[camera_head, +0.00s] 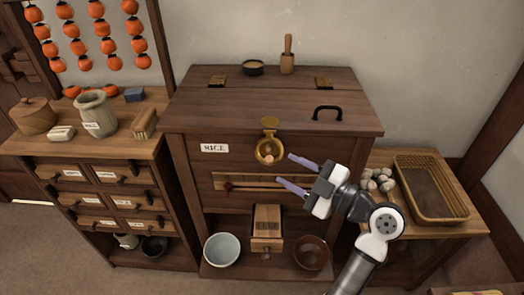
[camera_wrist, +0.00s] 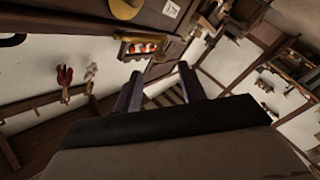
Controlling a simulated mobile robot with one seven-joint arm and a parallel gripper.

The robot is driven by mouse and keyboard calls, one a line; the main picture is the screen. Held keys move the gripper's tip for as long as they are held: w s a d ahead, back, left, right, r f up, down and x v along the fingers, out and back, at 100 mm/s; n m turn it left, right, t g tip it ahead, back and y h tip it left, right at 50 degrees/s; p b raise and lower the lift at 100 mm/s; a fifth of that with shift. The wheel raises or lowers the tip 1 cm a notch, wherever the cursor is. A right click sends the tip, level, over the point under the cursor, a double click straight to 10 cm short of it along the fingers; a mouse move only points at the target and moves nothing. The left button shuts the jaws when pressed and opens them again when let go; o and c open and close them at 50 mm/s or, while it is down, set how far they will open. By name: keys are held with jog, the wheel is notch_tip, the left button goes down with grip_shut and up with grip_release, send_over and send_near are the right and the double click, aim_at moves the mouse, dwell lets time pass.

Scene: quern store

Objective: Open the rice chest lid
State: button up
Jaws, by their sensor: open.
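The rice chest (camera_head: 195,178) stands against the wall, with a label reading RICE on its front. Its wooden lid (camera_head: 230,108) lies shut, with brass hinges at the back and a black handle (camera_head: 327,110) near its front right. My gripper (camera_head: 286,169) is open and empty, in front of the chest and just right of the fitting. Its fingers (camera_wrist: 162,85) also show in the wrist view.
A dark bowl (camera_head: 253,68) and a wooden pestle (camera_head: 287,58) stand on the chest top behind the hinge line. A drawer cabinet (camera_head: 80,188) with jars stands left. A side table (camera_head: 440,228) with a wicker tray (camera_head: 430,187) stands right. Bowls sit on the chest's lower shelf.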

aim_at(273, 162)
jog(key=p+x, duration=0.2)
jog(key=x, duration=0.6)
jog(key=shift+w+a+p, duration=0.15)
jog(key=shift+a+p, duration=0.1)
jog(key=shift+p, duration=0.1)
grip_shut()
